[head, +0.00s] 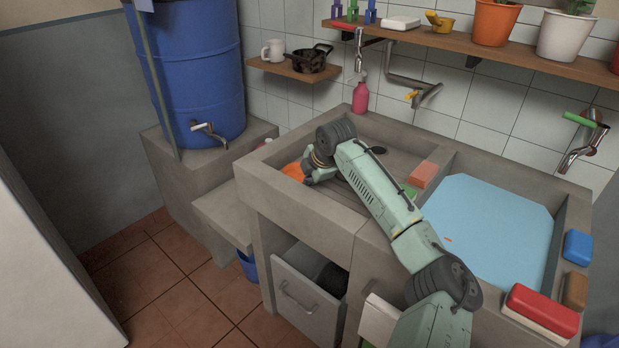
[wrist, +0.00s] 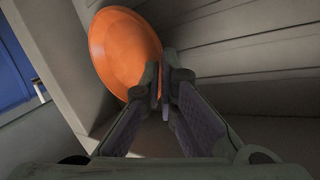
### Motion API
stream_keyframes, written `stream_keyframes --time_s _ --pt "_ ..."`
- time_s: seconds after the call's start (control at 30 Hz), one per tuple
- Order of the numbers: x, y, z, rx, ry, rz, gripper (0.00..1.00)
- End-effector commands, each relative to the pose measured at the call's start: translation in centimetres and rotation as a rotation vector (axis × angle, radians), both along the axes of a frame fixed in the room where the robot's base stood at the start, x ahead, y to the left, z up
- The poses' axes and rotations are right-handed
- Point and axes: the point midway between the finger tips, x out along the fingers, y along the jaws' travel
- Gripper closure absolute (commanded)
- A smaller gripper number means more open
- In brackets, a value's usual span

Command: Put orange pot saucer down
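The orange pot saucer (wrist: 122,45) is a shallow round dish, tilted, at the upper left of the wrist view. In the head view its orange edge (head: 293,171) shows just left of my gripper (head: 308,177), at the left wall of the sink basin. In the wrist view the fingertips of my gripper (wrist: 165,78) are close together at the saucer's lower right rim, and they appear shut on it. My wrist hides part of the saucer in the head view. I cannot tell whether the saucer touches the basin.
The grooved concrete sink (head: 402,150) lies under my arm, with a red-orange brick-like block (head: 423,174) on its divider. The blue water basin (head: 490,235) is to the right. A pink bottle (head: 360,97) stands on the back edge. A drawer (head: 308,290) is open below.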

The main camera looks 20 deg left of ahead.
Motion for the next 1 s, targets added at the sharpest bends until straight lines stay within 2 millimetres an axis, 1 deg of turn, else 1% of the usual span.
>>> stream_keyframes --time_s 0.07,0.33,0.4,0.53,0.77,0.9,1.0 --pt "0.0 0.0 -0.4 0.001 0.000 0.001 1.00" --pt "0.0 0.1 -0.6 0.001 0.000 0.001 1.00" --pt "0.0 0.0 -0.6 0.001 0.000 0.001 0.95" --pt "0.0 0.0 -0.6 0.001 0.000 0.001 0.87" --pt "0.0 0.0 -0.5 0.001 0.000 0.001 0.87" --pt "-0.2 -0.1 0.0 0.002 -0.002 0.001 0.87" --pt "-0.6 -0.7 1.1 0.003 -0.004 0.001 0.87"
